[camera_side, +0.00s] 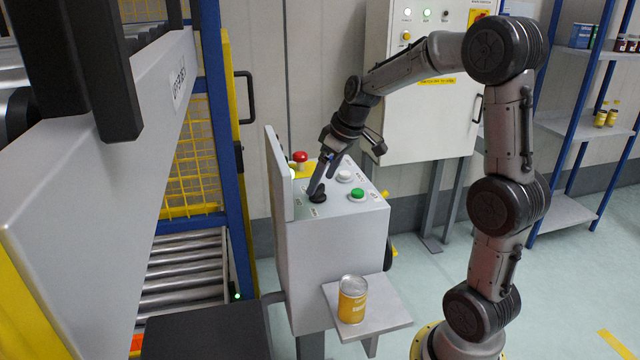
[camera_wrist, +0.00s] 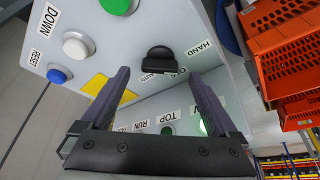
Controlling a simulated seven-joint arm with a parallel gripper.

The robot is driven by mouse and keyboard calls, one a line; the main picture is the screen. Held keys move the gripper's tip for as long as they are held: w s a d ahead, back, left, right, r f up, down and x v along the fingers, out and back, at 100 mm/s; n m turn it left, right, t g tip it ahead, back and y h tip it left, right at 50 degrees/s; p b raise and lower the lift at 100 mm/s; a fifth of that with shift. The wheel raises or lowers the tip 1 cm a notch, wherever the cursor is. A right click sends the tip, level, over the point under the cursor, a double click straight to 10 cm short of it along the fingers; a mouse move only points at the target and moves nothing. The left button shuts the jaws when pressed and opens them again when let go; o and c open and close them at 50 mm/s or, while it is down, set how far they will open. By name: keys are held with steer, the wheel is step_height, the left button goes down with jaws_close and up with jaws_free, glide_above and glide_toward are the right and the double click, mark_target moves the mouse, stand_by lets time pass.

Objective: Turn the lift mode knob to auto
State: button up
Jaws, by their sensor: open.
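The lift mode knob is a black rotary knob (camera_wrist: 160,59) on the grey control box (camera_side: 345,262). In the side view the knob (camera_side: 318,197) sits at the left of the box's top panel.
A green button (camera_side: 357,194), a white button (camera_side: 344,176) and a red mushroom button (camera_side: 300,157) share the panel. A blue button (camera_wrist: 57,76) shows in the wrist view. An upright plate (camera_side: 279,178) rises left of the knob. A yellow can (camera_side: 352,301) stands on a side shelf.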

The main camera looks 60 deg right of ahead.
mark_target(318, 193)
steer(key=shift+x, duration=1.2)
steer(key=c, duration=1.4)
